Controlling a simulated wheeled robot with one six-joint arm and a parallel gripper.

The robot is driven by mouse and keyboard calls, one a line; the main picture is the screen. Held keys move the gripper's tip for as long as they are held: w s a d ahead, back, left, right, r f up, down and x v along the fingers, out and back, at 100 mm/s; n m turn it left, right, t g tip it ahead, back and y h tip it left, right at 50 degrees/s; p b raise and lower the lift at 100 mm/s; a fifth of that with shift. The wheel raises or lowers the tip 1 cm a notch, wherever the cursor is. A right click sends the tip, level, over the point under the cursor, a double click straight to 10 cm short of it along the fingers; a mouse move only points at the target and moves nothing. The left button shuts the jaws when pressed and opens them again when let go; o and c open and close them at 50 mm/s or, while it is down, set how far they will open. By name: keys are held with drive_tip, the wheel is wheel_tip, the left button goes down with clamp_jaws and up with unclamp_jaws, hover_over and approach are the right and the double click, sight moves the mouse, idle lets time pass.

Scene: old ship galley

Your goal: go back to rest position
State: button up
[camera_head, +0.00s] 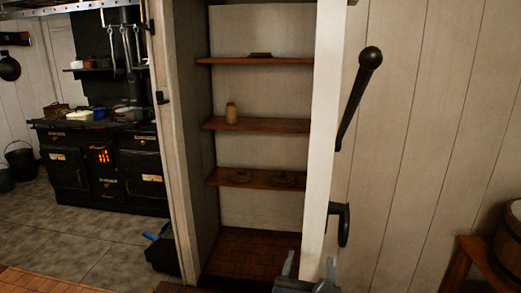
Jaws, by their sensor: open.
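My gripper (308,272) shows at the bottom edge, right of centre, with its grey fingers apart and nothing seen between them. Most of it is cut off by the frame. It is in front of the lower right part of an open cupboard. The cupboard has brown wooden shelves (258,125). A tan jar (231,113) stands on the middle shelf. Dark flat items (285,179) lie on the lower shelf, and a small dark item (260,55) is on the top one.
A black range (105,165) with a glowing grate stands at the left, with pots on it. A black bin (161,250) is beside the cupboard. A black lever (357,100) is on the right wall. A wooden bucket (509,240) stands on a bench. Grey floor tiles at left look clear.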

drive_tip(key=shift+x, duration=3.65)
